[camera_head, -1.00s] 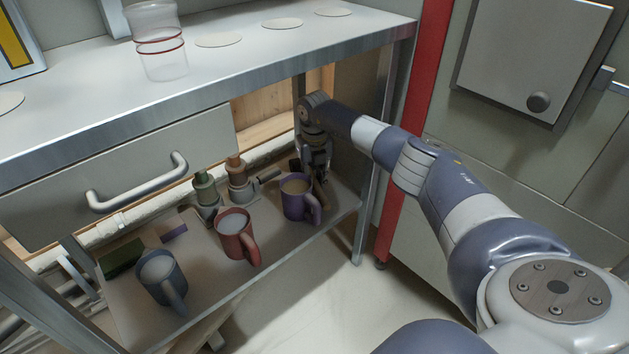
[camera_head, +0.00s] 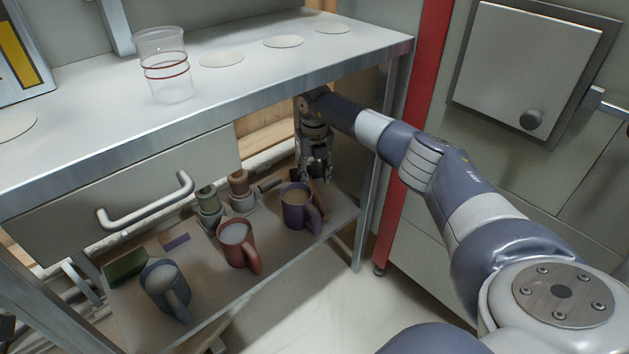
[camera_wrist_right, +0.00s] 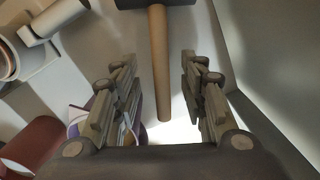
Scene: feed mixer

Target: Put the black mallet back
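The black mallet shows best in the right wrist view, with its black head (camera_wrist_right: 155,3) cut off by the top edge and its light wooden handle (camera_wrist_right: 158,60) pointing down toward me. In the head view a piece of wooden handle (camera_head: 321,203) shows on the lower shelf, behind and right of the purple mug; the head is hard to make out. My right gripper (camera_head: 318,178) is under the counter, pointing down above the shelf. In the right wrist view its fingers (camera_wrist_right: 165,98) are spread wide, one on each side of the handle, with clear gaps. My left gripper is not in view.
The purple mug (camera_head: 297,209) stands close to my right gripper. A red mug (camera_head: 236,246) and a blue mug (camera_head: 160,285) stand further left on the lower shelf (camera_head: 212,302). The counter edge (camera_head: 200,107) is overhead; a table leg (camera_head: 366,215) is at right.

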